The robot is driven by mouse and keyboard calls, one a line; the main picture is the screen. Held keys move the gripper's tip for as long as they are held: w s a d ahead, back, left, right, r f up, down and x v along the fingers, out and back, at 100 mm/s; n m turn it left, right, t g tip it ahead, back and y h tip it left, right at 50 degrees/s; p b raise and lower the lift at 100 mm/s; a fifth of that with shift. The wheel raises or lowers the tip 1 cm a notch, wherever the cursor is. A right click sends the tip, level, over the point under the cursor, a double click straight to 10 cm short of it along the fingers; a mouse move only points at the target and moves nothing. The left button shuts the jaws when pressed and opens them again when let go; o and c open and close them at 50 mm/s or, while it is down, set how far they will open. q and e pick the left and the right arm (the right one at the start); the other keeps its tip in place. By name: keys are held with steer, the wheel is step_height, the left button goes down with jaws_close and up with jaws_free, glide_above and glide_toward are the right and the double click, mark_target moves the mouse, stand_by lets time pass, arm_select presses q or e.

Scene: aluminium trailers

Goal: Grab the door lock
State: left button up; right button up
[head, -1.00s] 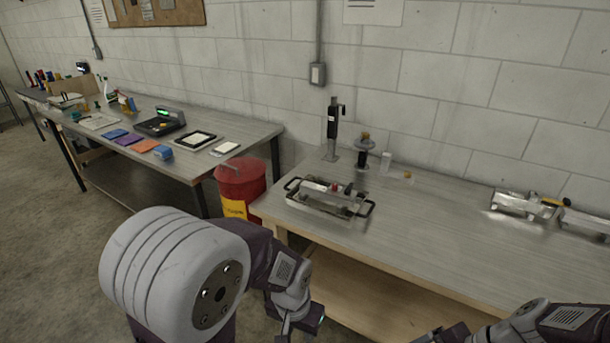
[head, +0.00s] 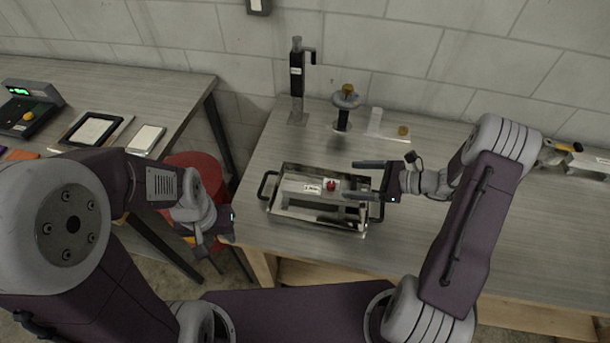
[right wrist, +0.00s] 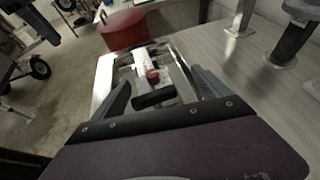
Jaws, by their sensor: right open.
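A metal tray (head: 273,214) with black handles stands on the near-left part of the bench. In it lies a light metal piece with a small label (head: 298,188) and a red knob (head: 331,184), apparently the door lock; I cannot tell for sure. The red knob also shows in the right wrist view (right wrist: 153,76), with a black bar in front of it. My right gripper (head: 350,180) is open and empty, its fingers pointing left over the tray's right side. My left gripper (head: 205,245) hangs left of the bench edge, near the red bin; its jaws are unclear.
A black upright tool (head: 297,78) and a grey round-topped stand (head: 344,105) stand behind the tray. A red bin (head: 188,166) is between the two benches. More metal parts (head: 585,163) lie far right. The bench right of the tray is mostly clear.

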mark_target(337, 187)
steer(key=s+d+t, duration=0.1)
steer(key=s+d, duration=0.2)
steer(key=s, duration=0.1)
steer(key=shift+m, duration=0.5)
steer(key=w+a, duration=0.1)
steer(key=a, duration=0.1)
steer(key=w+a+f+p, duration=0.1)
steer(key=w, duration=0.1)
steer(key=shift+w+a+f, duration=0.15)
steer(key=shift+w+a, duration=0.15)
steer(key=shift+a, duration=0.1)
steer(key=shift+s, duration=0.1)
steer(key=shift+a+f+p, duration=0.1)
steer(key=shift+a+p, duration=0.65)
steer(key=shift+a, duration=0.1)
steer(key=x, duration=0.3)
steer(key=shift+w+d+f, duration=0.1)
steer(key=shift+w+d, duration=0.05)
steer(key=shift+w, duration=0.1)
steer(key=shift+w+a+f, duration=0.15)
steer(key=shift+w+a, duration=0.05)
arm_select(q)
steer(key=r, duration=0.1)
steer(key=s+r, duration=0.1)
steer(key=r, duration=0.2)
steer(key=shift+s+d, duration=0.35)
steer(key=shift+s, duration=0.05)
arm_select(e)
steer(key=shift+d, duration=0.1)
